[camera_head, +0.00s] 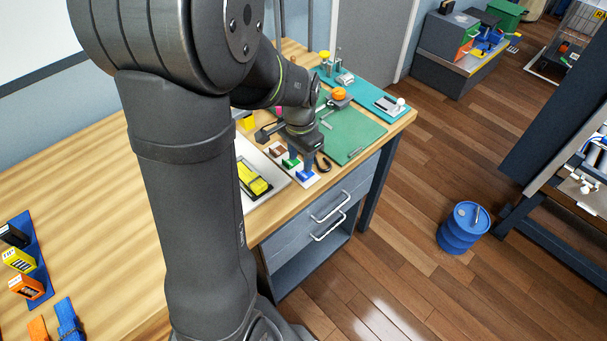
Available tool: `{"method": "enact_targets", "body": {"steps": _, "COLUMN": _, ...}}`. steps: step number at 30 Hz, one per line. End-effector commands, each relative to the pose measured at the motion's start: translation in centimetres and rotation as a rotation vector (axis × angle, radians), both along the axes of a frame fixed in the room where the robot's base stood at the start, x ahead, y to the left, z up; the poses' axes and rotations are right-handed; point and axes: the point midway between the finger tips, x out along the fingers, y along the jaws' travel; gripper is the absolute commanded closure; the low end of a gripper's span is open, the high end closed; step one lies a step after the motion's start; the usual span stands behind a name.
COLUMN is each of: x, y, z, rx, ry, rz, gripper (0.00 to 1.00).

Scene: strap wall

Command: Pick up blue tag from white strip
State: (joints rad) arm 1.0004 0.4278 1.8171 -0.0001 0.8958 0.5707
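The white strip (313,181) lies near the front edge of the wooden bench, running back to the left. It bears a brown tag (278,150), a green tag (291,162) and, at its near right end, the blue tag (305,176). My gripper (300,166) points down over the strip from behind. Its two dark fingers look spread apart, close above the green and blue tags. The view is too small to tell whether a finger touches the blue tag.
A pale tray with a yellow-and-black item (253,178) lies left of the strip. Farther back is a teal mat (372,96) with small items. The front-left bench (90,220) is largely bare.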

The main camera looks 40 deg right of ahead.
Motion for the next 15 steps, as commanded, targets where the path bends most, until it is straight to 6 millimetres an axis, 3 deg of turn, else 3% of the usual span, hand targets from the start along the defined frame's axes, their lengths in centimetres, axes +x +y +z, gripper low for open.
{"method": "enact_targets", "body": {"steps": 9, "x": -0.3, "y": 0.4, "z": -4.4, "rx": 0.003, "ry": 0.002, "rz": 0.000, "gripper": 0.60}}
{"method": "enact_targets", "body": {"steps": 15, "x": -0.3, "y": 0.4, "z": -5.0, "rx": 0.001, "ry": 0.000, "rz": 0.000, "gripper": 0.60}}
